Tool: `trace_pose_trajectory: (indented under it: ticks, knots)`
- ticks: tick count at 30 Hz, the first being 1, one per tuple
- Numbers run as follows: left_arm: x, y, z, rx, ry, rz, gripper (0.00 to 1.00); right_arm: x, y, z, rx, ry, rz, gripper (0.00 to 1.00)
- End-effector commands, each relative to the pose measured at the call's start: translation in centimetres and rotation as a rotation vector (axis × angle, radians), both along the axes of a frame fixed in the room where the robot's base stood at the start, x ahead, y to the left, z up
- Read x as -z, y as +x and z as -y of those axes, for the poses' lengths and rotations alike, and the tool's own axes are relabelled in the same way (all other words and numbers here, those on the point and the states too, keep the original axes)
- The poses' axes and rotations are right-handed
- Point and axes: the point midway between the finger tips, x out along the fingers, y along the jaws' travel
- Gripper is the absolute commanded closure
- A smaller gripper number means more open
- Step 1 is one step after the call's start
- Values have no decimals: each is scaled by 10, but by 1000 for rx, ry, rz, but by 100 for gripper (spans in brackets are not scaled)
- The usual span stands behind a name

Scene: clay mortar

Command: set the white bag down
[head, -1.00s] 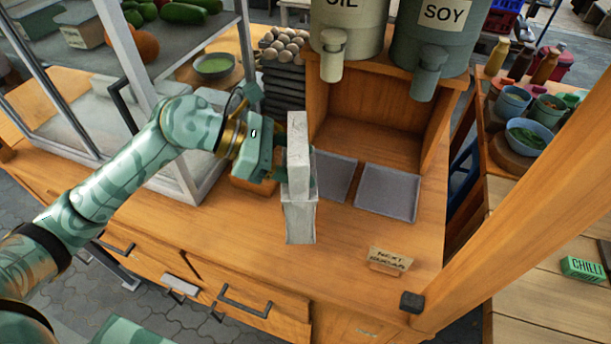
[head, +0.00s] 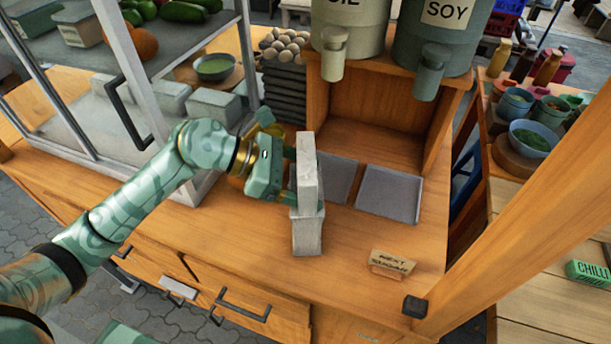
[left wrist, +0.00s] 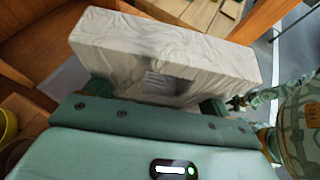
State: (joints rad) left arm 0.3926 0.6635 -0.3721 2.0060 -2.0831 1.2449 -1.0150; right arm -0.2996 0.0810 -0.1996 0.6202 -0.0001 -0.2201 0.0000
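The white bag (head: 308,172) is a pale, crinkled block held upright above the wooden counter (head: 240,225). Its upper slab and a greyer lower part (head: 307,237) show one below the other. My left gripper (head: 305,205) comes from the left with its fingers around the bag where these parts meet. In the left wrist view the bag (left wrist: 165,50) lies across the fingers, which look shut on it. I cannot tell whether its lower end touches the counter. My right gripper is not in view.
Two grey trays, left (head: 337,180) and right (head: 389,194), lie just right of the bag. A small sign (head: 392,263) stands near the front edge. Dispensers (head: 433,40) stand behind on a wooden shelf. A glass case (head: 130,85) is at left, near my arm.

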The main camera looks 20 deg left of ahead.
Motion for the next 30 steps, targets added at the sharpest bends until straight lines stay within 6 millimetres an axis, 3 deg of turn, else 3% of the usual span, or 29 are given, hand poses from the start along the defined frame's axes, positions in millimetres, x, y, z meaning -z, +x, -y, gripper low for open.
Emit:
trace_pose_trajectory:
  ticks: [10,24,30]
  knots:
    - [-5,-1,-3,-1,1,2,18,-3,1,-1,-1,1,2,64]
    - [-51,-31,-83,-3,3,-2,18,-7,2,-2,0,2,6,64]
    - [-60,-37,-98,0,0,-1,18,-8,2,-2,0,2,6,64]
